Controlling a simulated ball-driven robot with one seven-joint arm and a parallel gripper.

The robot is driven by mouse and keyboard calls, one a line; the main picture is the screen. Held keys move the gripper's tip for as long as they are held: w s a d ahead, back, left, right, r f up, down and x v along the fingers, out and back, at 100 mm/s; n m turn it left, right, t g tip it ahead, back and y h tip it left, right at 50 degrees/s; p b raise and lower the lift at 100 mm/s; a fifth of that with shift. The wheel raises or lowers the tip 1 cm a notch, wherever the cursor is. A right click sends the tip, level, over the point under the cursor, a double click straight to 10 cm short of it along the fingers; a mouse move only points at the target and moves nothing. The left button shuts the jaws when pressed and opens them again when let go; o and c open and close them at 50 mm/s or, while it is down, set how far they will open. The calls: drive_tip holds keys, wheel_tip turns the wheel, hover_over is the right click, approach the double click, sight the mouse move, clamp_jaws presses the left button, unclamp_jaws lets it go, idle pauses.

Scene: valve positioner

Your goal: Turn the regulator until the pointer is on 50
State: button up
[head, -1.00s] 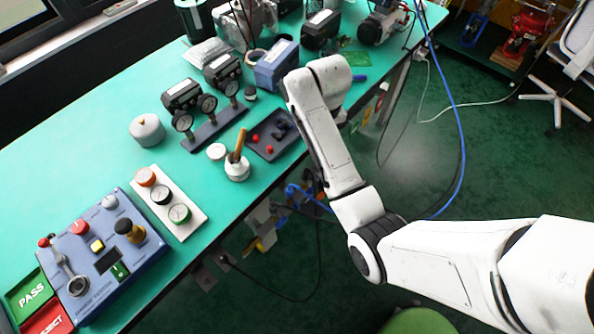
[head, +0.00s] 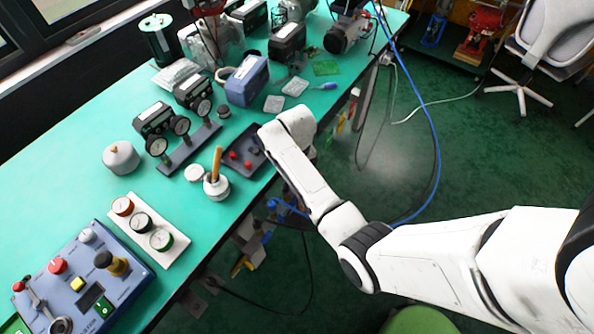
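A blue-grey control box (head: 62,284) lies at the lower left, cut off by the frame edge. On it are a black-and-yellow knob (head: 112,263), a red button (head: 57,265), a grey knob (head: 87,236) and a small dark display (head: 89,299). I cannot tell for sure which knob is the regulator. A white plate (head: 183,224) beside the box carries three round dials, rimmed orange (head: 122,205), black (head: 140,222) and green (head: 161,240). Their pointers and numbers are too small to read. My arm reaches in from the right; my gripper is hidden behind its last visible link.
Behind the dials stand a grey canister (head: 121,157), a white pot with a wooden handle (head: 216,186), a rack of gauges (head: 205,140) and a dark tray (head: 252,162) with red pieces. Several devices crowd the back. Green tabletop (head: 80,185) is bare at the left. A blue cable hangs off the right edge.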

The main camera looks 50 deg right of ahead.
clamp_jaws()
drive_tip(key=shift+r+m+p, duration=0.1)
drive_tip(key=shift+m+p, duration=0.2)
idle(0.3)
